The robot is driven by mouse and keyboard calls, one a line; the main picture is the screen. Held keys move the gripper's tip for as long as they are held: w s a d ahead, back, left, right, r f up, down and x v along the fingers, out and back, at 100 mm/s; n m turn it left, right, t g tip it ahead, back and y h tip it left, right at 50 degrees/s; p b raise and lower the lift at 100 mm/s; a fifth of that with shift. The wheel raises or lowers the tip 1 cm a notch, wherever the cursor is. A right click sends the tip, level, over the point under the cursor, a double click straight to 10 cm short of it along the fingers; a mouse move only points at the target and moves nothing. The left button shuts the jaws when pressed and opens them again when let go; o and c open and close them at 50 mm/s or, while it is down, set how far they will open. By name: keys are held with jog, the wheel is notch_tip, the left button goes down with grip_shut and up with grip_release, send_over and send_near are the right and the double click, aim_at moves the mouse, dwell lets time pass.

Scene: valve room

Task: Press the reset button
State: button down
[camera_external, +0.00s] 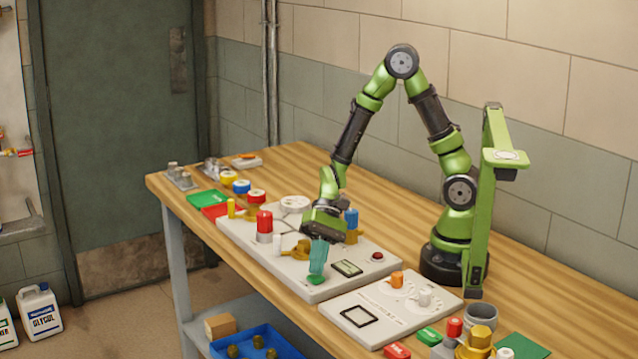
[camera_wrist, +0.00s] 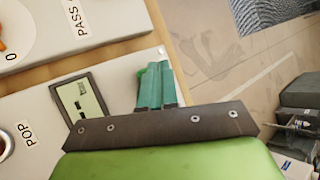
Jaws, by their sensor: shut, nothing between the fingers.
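A green button-like piece (camera_external: 317,279) sits on the front edge of the pale panel (camera_external: 300,290), directly below my fingertips. In the wrist view a sliver of the green piece (camera_wrist: 142,78) shows beside the fingers, which hide most of it. I see no reset label, and cannot tell whether the fingertips touch it. My gripper (camera_external: 318,267) points down with its teal fingers together and empty; they also show in the wrist view (camera_wrist: 156,72). A red button (camera_external: 377,256) in a metal ring is on the same panel, right of the display (camera_external: 347,267).
A red-topped cylinder (camera_external: 264,224), brass fittings and a blue-topped valve (camera_external: 351,218) stand on the panel close to my gripper. A second panel (camera_external: 350,317) with orange and white knobs lies to the right. The bench edge is just in front.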

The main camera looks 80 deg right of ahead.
jog(key=shift+r, duration=0.9)
notch_tip(320, 180, up, 5)
dwell(0.5)
dwell(0.5)
jog(key=s+d+r+n+t+h, duration=0.5)
jog(key=s+d+r+t+h, duration=0.1)
jog(key=d+r, duration=0.5)
notch_tip(320, 180, up, 2)
jog(key=shift+s+n+t+h, duration=0.3)
jog(key=shift+s+t+h, duration=0.15)
jog(key=shift+h, duration=0.15)
